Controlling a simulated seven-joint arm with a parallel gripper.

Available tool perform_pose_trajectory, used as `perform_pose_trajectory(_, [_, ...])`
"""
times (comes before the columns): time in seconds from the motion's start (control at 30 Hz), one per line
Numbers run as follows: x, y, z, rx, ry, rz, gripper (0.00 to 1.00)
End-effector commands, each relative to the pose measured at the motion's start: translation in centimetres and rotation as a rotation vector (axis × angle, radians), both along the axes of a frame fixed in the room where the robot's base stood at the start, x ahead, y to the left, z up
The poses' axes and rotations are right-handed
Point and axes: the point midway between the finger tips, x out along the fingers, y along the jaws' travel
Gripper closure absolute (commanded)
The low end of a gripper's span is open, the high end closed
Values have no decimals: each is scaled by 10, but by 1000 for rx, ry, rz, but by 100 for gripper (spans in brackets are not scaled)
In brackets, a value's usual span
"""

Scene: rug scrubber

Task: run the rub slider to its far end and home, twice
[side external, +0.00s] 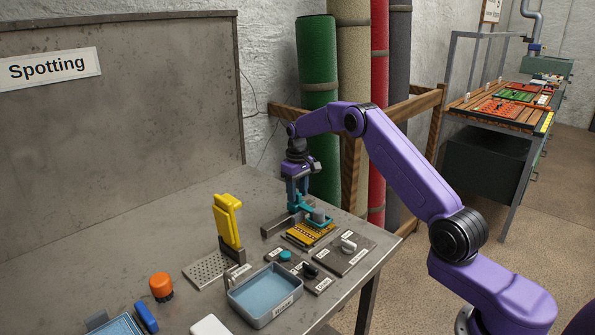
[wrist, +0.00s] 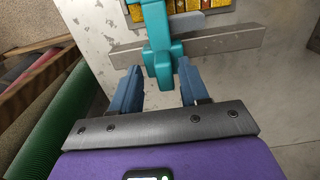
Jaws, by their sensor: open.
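The teal rub slider (side external: 309,214) stands at the far right part of the bench, over a yellow patterned rug sample (side external: 304,237). In the wrist view the slider's teal handle (wrist: 160,65) sits between my two fingers, with gaps on both sides. My gripper (side external: 297,200) points down at the slider from above and is open; its blue fingers also show in the wrist view (wrist: 158,82). A grey metal rail (wrist: 235,38) crosses behind the handle. The slider's lower part is partly hidden in both views.
Rolled rugs (side external: 317,100) in a wooden rack stand close behind my gripper.

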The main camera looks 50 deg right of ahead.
Motion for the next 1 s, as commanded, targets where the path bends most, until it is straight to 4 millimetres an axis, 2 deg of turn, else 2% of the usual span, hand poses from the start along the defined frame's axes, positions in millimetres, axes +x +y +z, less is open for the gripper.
perform_pose_trajectory(0.7, [1, -1, 140, -3, -8, 0, 55])
perform_pose_trajectory(1.0, [0, -1, 164, -2, -4, 0, 55])
